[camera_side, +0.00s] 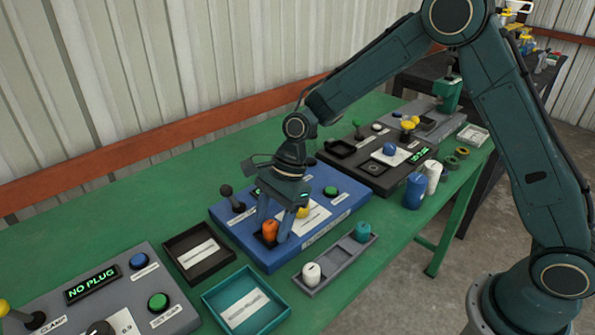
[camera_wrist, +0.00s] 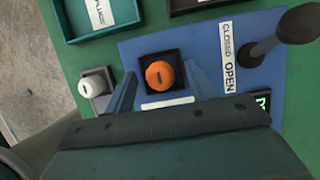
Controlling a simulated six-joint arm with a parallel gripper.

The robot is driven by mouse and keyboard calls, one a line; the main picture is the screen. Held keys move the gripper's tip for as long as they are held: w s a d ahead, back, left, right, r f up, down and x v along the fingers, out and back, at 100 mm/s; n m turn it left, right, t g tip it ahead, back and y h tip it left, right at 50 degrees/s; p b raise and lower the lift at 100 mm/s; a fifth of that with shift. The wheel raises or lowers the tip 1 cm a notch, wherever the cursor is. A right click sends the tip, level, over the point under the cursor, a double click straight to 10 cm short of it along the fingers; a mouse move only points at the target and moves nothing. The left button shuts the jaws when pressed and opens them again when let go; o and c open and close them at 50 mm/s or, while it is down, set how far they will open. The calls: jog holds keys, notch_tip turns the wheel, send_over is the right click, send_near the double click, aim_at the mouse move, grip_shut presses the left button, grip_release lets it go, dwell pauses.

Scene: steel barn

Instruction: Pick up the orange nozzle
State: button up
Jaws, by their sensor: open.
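The orange nozzle (camera_side: 270,230) sits upright in a dark square socket on the blue panel (camera_side: 257,257). In the wrist view the orange nozzle (camera_wrist: 159,75) shows from above, with a dark slot in its top. My gripper (camera_side: 273,226) is open and pointed down at the nozzle. In the wrist view the two blue fingers of my gripper (camera_wrist: 160,84) stand on either side of the nozzle, with gaps between. I cannot tell exactly how far down the fingertips reach along it.
A black lever (camera_side: 232,198) with a closed/open label (camera_wrist: 228,58) stands on the blue panel. A grey tray (camera_side: 338,263) holds a white nozzle (camera_side: 311,273) and a teal one (camera_side: 362,231). A dark tray (camera_side: 199,253) and a teal tray (camera_side: 245,302) lie to the left.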

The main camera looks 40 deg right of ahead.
aim_at(273, 222)
dwell(0.3)
jog(key=c, duration=1.1)
jog(key=shift+o, duration=0.2)
notch_tip(273, 222, up, 20)
dwell(0.5)
